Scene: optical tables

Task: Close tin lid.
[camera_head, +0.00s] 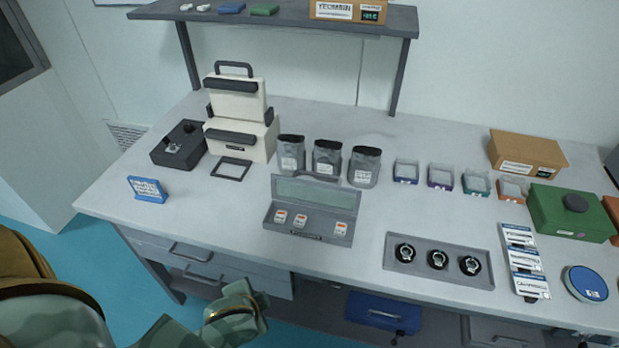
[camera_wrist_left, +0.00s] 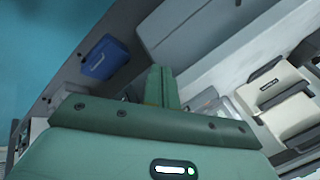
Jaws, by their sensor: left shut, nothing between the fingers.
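A grey tin (camera_head: 307,229) stands on the table near its front edge, at the middle of the head view. Its lid (camera_head: 305,194) is open, tilted up along the back edge, with a pale green inner panel. My right gripper is not in view.
Three grey pouches (camera_head: 327,157) stand just behind the lid. A blue sign (camera_head: 148,189) and a cream machine (camera_head: 240,130) stand left. Table between sign and tin is clear. A drawer (camera_head: 205,262) lies below the edge.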

